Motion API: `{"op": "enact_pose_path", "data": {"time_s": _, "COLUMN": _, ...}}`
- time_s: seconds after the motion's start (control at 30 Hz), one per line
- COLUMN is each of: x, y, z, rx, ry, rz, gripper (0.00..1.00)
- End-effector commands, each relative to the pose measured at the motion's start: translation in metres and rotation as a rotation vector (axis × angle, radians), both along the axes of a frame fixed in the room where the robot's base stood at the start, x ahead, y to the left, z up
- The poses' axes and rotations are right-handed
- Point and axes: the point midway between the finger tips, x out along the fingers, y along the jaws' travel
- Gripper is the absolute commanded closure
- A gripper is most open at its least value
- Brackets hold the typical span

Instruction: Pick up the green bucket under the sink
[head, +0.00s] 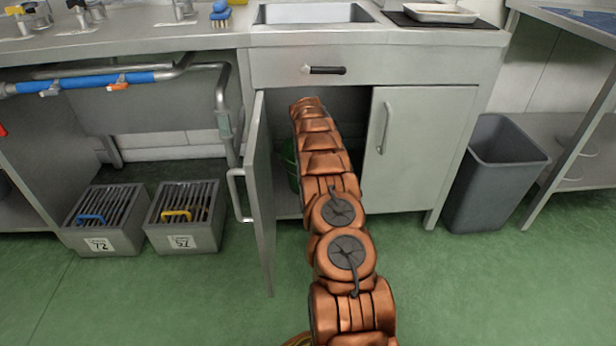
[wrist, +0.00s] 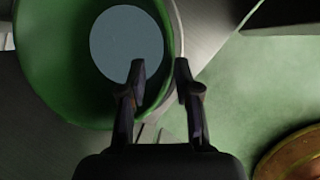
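The green bucket (wrist: 45,60) fills the upper left of the wrist view, seen from above into its mouth. A round grey-blue surface shows inside it; I cannot tell if that is its bottom or contents. My gripper (wrist: 160,68) is open, with its left finger over the inside of the bucket and its right finger by the right rim. I cannot tell whether either finger touches. In the head view, only a green sliver of the bucket (head: 289,165) shows inside the cupboard under the sink (head: 313,13), left of my arm. My gripper is hidden there.
The cupboard's left door (head: 259,190) stands open towards me, close left of my arm. Its right door (head: 420,145) is shut. Two grated boxes (head: 92,242) (head: 182,240) stand at left, and a grey bin (head: 490,180) at right. The green floor in front is clear.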

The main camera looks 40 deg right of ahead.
Motion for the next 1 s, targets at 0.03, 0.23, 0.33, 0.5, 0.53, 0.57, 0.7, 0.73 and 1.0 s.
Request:
{"op": "enact_pose_path", "data": {"time_s": 0.03, "x": 0.0, "y": -0.001, "z": -0.004, "rx": 0.0, "ry": 0.0, "rz": -0.001, "gripper": 0.68}}
{"op": "enact_pose_path", "data": {"time_s": 0.23, "x": -0.002, "y": -0.012, "z": -0.028, "rx": 0.001, "ry": 0.001, "rz": -0.002, "gripper": 0.68}}
{"op": "enact_pose_path", "data": {"time_s": 0.33, "x": -0.001, "y": -0.016, "z": -0.035, "rx": 0.0, "ry": -0.001, "rz": -0.002, "gripper": 0.68}}
{"op": "enact_pose_path", "data": {"time_s": 0.5, "x": 0.001, "y": -0.02, "z": -0.045, "rx": 0.0, "ry": 0.0, "rz": 0.0, "gripper": 0.68}}
{"op": "enact_pose_path", "data": {"time_s": 0.53, "x": 0.001, "y": -0.021, "z": -0.045, "rx": 0.0, "ry": 0.0, "rz": 0.0, "gripper": 0.68}}
{"op": "enact_pose_path", "data": {"time_s": 0.57, "x": 0.001, "y": -0.021, "z": -0.045, "rx": 0.0, "ry": -0.001, "rz": 0.0, "gripper": 0.68}}
{"op": "enact_pose_path", "data": {"time_s": 0.7, "x": 0.001, "y": -0.021, "z": -0.044, "rx": 0.0, "ry": -0.001, "rz": 0.0, "gripper": 0.68}}
{"op": "enact_pose_path", "data": {"time_s": 0.73, "x": 0.001, "y": -0.021, "z": -0.044, "rx": 0.0, "ry": -0.001, "rz": 0.0, "gripper": 0.68}}
{"op": "enact_pose_path", "data": {"time_s": 1.0, "x": 0.001, "y": -0.021, "z": -0.044, "rx": 0.0, "ry": 0.0, "rz": 0.0, "gripper": 0.91}}
